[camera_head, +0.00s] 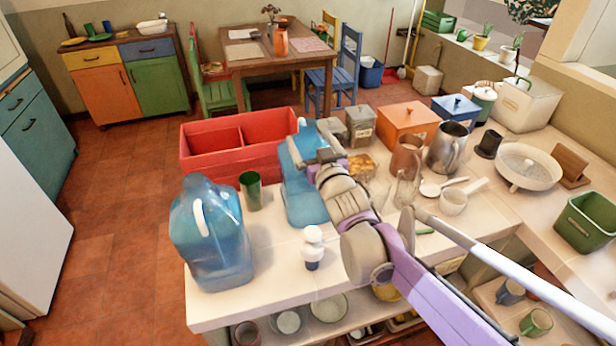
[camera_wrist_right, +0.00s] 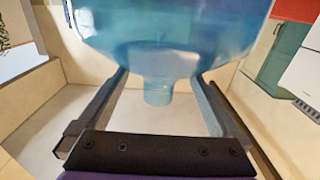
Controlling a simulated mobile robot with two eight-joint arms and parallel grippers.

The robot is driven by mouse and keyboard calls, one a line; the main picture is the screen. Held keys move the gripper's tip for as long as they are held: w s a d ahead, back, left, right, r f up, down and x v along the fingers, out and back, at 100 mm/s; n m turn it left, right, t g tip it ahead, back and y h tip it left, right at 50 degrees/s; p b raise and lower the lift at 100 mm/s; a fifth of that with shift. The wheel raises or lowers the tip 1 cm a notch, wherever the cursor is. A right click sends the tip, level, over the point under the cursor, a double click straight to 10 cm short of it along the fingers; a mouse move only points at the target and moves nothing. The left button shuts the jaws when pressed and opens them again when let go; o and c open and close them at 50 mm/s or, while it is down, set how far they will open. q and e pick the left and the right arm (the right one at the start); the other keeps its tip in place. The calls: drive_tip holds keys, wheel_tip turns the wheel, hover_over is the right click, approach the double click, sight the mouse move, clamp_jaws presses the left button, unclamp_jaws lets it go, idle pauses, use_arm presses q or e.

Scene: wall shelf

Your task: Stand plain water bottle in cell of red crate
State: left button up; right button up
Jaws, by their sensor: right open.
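The red crate (camera_head: 212,165) stands at the far left end of the counter, and a divider splits it into two cells that look empty. A plain blue water bottle (camera_head: 303,203) stands upright just right of the crate's near side, partly hidden by my right gripper (camera_head: 322,152). It fills the upper part of the right wrist view (camera_wrist_right: 165,35), with its neck between the two fingers. My right gripper is open around its upper part; contact cannot be told. A second blue bottle (camera_head: 222,252), with a white handle, stands at the counter's left edge. My left gripper is not in view.
A green cup (camera_head: 251,190) stands between the bottles. A white-and-blue shaker (camera_head: 312,248) is in front. Grey canisters (camera_head: 360,124), an orange box (camera_head: 408,122) and metal jugs (camera_head: 447,147) crowd the right side. Counter space left of the shaker is clear.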

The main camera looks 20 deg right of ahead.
drive_tip(key=w, duration=0.3)
drive_tip(key=shift+s, duration=0.2)
drive_tip(key=shift+c, duration=0.9)
clamp_jaws()
